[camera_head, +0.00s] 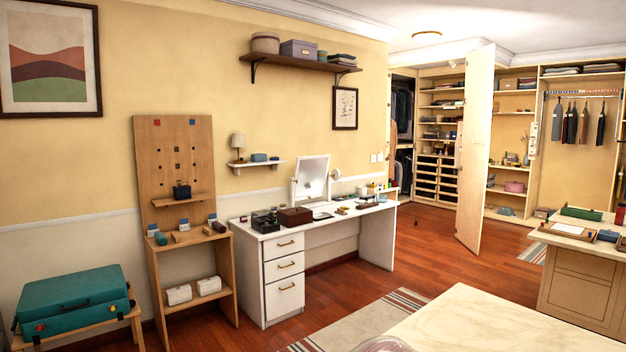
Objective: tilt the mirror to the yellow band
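A mirror (313,177) in a white frame stands on the white dressing table (336,226) against the yellow wall. It leans back a little between its side supports. A small round knob or disc (335,174) shows at its right side. I cannot make out a yellow band or any coloured marks on the mirror at this distance. Neither of my grippers is in view.
Boxes (294,216) and small items stand on the dressing table around the mirror. A pale tabletop (480,325) fills the lower right. A wooden rack (178,180) and a green suitcase (72,301) stand left. Red-brown floor (415,235) is open toward the wardrobe.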

